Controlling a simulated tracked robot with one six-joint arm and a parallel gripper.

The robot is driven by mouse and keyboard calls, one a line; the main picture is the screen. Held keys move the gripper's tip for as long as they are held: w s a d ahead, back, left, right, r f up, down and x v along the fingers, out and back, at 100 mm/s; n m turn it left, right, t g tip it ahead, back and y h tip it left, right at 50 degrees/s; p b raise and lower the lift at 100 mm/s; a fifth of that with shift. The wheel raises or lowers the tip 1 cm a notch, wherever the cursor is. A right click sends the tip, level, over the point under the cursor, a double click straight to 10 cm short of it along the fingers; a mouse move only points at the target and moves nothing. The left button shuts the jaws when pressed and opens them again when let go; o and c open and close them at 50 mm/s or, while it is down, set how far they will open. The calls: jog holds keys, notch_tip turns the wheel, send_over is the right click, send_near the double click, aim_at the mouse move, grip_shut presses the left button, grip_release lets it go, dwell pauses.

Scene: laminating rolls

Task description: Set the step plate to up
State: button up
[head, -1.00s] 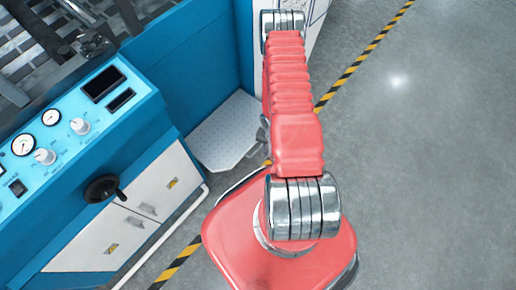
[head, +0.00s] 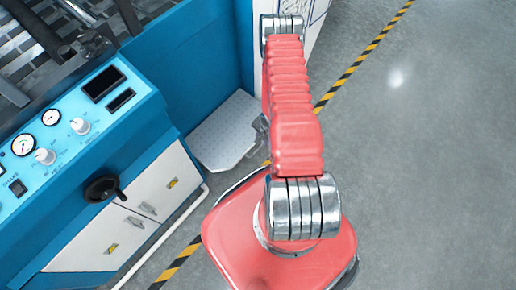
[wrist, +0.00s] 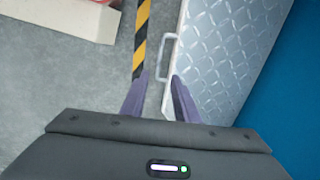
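The step plate (head: 224,131) is a light grey, diamond-patterned plate at the foot of the blue machine. It lies low and looks about flat. In the wrist view the plate (wrist: 232,52) fills the upper right, with a pale loop handle (wrist: 168,56) on its left edge. My gripper (wrist: 157,80) is open, its two dark purple fingers spread just below the handle in the picture. The handle's lower end shows between the fingertips; I cannot tell how far apart they are in depth. In the head view my red arm mostly hides the gripper.
The blue machine has a control panel (head: 72,128) and a black handwheel (head: 103,189) at left. Its blue wall (wrist: 290,90) is right of the plate in the wrist view. Yellow-black floor tape (head: 350,72) runs past the plate. Grey floor at right is clear.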

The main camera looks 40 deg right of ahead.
aim_at(257, 150)
jog(key=shift+w+a+f, duration=0.1)
jog(key=shift+w+f, duration=0.3)
jog(key=shift+f, duration=1.85)
jog(key=shift+w+a+f, duration=0.1)
jog(key=shift+w+f, duration=0.3)
jog(key=shift+f, duration=1.85)
jog(key=shift+w+a+f, duration=0.1)
jog(key=shift+w+f, duration=0.3)
jog(key=shift+f, duration=1.85)
grip_shut()
